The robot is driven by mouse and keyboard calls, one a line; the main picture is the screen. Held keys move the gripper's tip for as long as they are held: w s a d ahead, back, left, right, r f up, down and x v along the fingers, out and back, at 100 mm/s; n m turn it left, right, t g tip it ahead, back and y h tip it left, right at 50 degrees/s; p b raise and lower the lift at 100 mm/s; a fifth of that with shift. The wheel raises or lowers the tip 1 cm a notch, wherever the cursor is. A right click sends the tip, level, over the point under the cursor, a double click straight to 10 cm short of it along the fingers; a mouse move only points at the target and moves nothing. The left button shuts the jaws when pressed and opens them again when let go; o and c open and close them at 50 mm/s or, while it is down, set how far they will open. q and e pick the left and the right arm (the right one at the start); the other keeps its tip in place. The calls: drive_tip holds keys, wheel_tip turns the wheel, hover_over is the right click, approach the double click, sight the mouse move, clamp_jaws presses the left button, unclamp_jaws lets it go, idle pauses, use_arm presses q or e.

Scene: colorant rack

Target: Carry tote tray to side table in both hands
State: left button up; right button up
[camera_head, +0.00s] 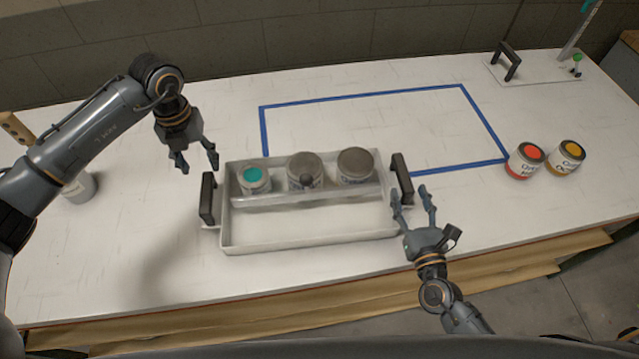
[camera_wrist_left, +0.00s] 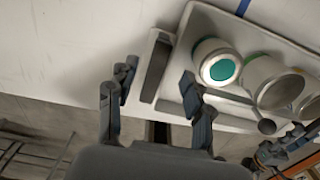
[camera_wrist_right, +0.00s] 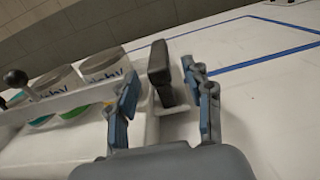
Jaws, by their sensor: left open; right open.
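The tote tray (camera_head: 310,240) is a pale tray standing on the white table, with a black upright handle at each end. It holds a teal-topped can (camera_head: 255,178) and two grey-lidded cans (camera_head: 355,165) in its rear part; its front part is empty. My left gripper (camera_head: 197,168) is open above and behind the left handle (camera_head: 207,198); the handle also shows in the left wrist view (camera_wrist_left: 155,68), between the finger lines and ahead of them. My right gripper (camera_head: 412,195) is open at the right handle (camera_head: 402,180). In the right wrist view that handle (camera_wrist_right: 160,72) stands between the open fingers.
A blue tape rectangle (camera_head: 365,95) marks the table behind the tray. Red-topped (camera_head: 525,160) and yellow-topped (camera_head: 566,157) cans stand at the right. A plate with a black handle (camera_head: 508,62) lies at the back right. A pale container (camera_head: 78,187) is at the left.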

sight(207, 177)
use_arm(q)
wheel_tip(207, 177, down, 7)
drive_tip(key=shift+f, duration=0.1)
use_arm(e)
drive_tip(key=w, duration=0.7)
drive_tip(key=shift+w+a, duration=0.15)
drive_tip(key=shift+a, duration=0.1)
use_arm(q)
clamp_jaws()
use_arm(e)
clamp_jaws()
use_arm(q)
drive_tip(key=shift+w+r, duration=0.2)
drive_tip(key=shift+r, duration=0.1)
use_arm(e)
drive_tip(key=shift+w+r, duration=0.1)
drive_tip(key=shift+r, duration=0.2)
